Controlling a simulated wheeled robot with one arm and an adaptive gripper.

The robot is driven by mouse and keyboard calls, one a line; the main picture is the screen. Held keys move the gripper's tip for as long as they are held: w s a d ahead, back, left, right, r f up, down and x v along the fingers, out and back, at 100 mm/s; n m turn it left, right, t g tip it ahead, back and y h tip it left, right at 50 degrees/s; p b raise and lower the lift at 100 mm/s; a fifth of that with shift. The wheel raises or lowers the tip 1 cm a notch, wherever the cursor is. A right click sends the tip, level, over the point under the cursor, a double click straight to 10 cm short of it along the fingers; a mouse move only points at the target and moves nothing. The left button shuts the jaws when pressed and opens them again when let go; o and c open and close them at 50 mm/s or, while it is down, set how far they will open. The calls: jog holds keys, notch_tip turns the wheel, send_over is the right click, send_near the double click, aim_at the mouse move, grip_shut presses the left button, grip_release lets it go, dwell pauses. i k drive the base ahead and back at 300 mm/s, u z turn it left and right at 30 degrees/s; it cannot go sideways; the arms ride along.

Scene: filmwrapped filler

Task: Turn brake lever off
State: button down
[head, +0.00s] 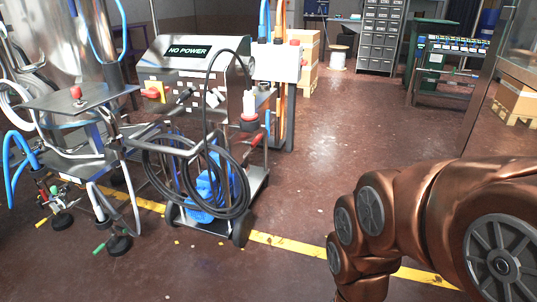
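A wheeled machine cart (205,140) with a "NO POWER" display (190,50) stands left of centre. A red-and-yellow rotary switch (153,92) is on its front. A small red handle (257,139) sticks out at its right side. I cannot tell which part is the brake lever. Small yellow (42,223) and green (99,249) levers show low at the left, near dark round feet. My copper-coloured arm fills the lower right, apart from the cart. My gripper is outside the picture.
Black coiled cable (235,185) hangs on the cart's front. A steel tank (60,50) with hoses and a side table (80,97) stand at left. A yellow floor line (290,243) runs past the cart. Open floor (350,130) lies right of the cart. Grey drawers (380,35) stand behind.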

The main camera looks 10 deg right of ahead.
aim_at(254, 143)
jog(key=z, duration=1.45)
jog(key=i, duration=0.8)
jog(key=u, duration=2.4)
jog(key=i, duration=0.45)
jog(key=u, duration=0.05)
